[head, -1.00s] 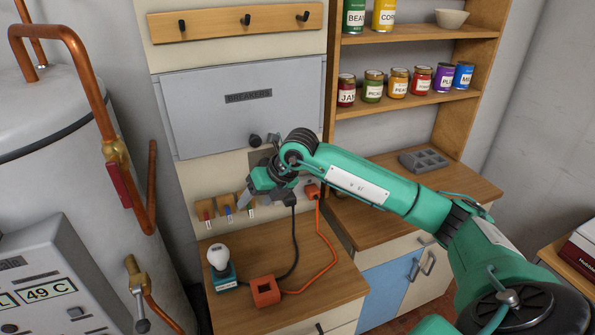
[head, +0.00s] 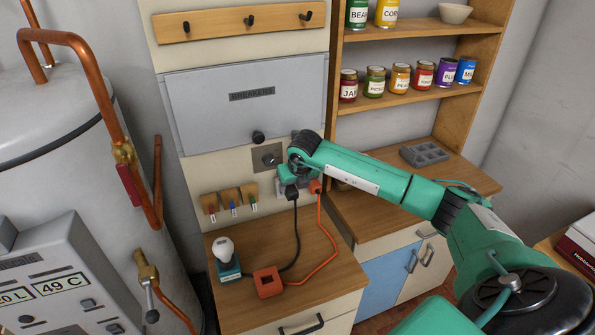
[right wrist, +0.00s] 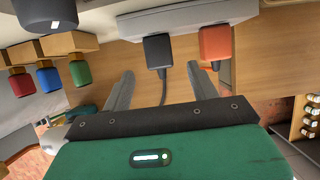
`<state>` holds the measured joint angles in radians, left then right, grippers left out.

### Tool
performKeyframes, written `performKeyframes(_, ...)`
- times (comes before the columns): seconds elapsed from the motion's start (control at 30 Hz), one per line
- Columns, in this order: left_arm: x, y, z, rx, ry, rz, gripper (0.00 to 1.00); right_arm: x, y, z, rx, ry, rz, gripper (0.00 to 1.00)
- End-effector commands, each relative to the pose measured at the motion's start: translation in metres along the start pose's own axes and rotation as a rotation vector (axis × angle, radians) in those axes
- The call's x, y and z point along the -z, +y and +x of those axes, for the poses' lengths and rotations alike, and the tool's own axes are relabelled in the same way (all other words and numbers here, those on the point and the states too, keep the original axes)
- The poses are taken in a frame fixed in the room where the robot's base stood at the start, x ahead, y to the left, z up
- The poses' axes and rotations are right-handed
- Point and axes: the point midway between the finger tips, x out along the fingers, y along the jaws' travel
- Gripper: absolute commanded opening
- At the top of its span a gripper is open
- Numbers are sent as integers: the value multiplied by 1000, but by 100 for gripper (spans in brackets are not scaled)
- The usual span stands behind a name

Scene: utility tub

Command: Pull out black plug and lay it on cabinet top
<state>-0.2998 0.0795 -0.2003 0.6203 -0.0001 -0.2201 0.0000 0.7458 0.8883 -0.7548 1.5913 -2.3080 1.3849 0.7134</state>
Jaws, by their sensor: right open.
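The black plug (head: 292,192) sits beside the orange plug (head: 315,187) on the wall. In the right wrist view the black plug (right wrist: 157,52) and orange plug (right wrist: 215,45) are seated in a pale outlet strip (right wrist: 185,18). A black cord runs from the black plug down to a small lamp (head: 227,258) on the near wooden cabinet top (head: 335,283). My right gripper (right wrist: 161,72) is open, its fingers apart on either side of the black plug's line, not closed on it. In the head view my right gripper (head: 290,180) partly hides the outlet. My left gripper is not in view.
An orange box (head: 267,282) with an orange cord lies on the near cabinet top. A farther counter (head: 375,210) holds a grey tray (head: 424,155). The near top's front right is clear.

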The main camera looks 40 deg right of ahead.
Motion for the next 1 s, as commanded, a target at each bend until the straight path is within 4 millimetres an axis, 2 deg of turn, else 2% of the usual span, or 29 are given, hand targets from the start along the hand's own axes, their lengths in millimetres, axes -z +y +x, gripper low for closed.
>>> performKeyframes(0.03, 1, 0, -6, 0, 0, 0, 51, 0, 0, 6, 0, 3, 1, 60)
performKeyframes(0.23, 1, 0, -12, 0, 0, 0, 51, 0, 0, 29, 0, 1, 1, 60)
performKeyframes(0.6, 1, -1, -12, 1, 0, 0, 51, 0, 0, 36, 0, 0, -1, 60)
performKeyframes(0.63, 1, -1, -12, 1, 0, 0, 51, 0, 0, 36, 0, 0, -1, 58)
performKeyframes(0.87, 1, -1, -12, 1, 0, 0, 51, 0, 0, 36, 0, 0, 0, 13)
performKeyframes(1.0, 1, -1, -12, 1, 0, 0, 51, 1, 0, 36, 0, -1, -1, 11)
